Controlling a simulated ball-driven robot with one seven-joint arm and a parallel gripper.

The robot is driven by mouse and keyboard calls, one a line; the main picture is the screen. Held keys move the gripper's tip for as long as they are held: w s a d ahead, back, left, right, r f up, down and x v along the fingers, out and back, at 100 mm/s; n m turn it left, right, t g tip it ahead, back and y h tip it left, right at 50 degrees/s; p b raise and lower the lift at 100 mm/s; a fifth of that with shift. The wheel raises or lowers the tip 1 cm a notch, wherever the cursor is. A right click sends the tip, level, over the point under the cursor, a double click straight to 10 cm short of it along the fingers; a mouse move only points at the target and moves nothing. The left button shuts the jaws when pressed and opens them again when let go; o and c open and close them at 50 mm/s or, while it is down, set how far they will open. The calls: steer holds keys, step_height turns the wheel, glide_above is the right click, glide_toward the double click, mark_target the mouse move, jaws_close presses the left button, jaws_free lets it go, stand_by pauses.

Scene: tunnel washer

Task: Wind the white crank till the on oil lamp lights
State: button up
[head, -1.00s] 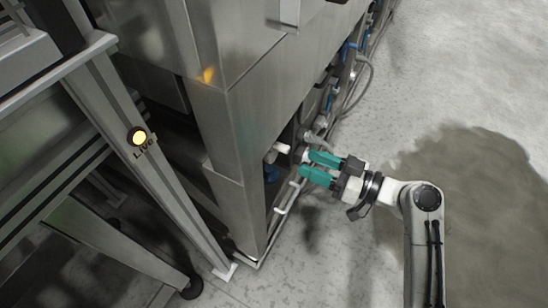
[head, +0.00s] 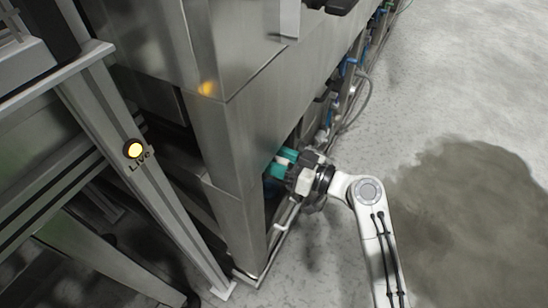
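My gripper (head: 278,164) has teal fingers and reaches into the opening at the lower side of the steel machine. A small white part (head: 287,154), which looks like the white crank's handle, shows between or just beside the fingers. The rest of the crank is hidden by the fingers and the machine's corner. I cannot tell whether the fingers are closed on it. A round lamp (head: 133,148) marked "Live" glows yellow on the grey frame post at the left. I see no lamp marked for oil.
The steel machine housing (head: 215,130) has a sharp corner left of my gripper. A pale pipe (head: 279,238) runs low along its base. Blue fittings and a grey hose (head: 366,97) line its side farther back. The floor at the right is open, with a dark stain (head: 470,200).

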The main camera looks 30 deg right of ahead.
steer(key=c, duration=0.8)
steer(key=shift+m, duration=0.3)
steer(key=shift+w+d+f+m+p, duration=0.35)
steer(key=shift+m+p, duration=0.4)
steer(key=shift+m, duration=0.95)
steer(key=shift+w+d+f+m+p, duration=0.35)
steer(key=shift+m+p, duration=0.45)
steer(key=shift+m, duration=0.9)
steer(key=shift+w+d+f+m+p, duration=0.15)
steer(key=shift+d+m+p, duration=0.45)
steer(key=shift+m, duration=1.1)
steer(key=shift+a, duration=0.1)
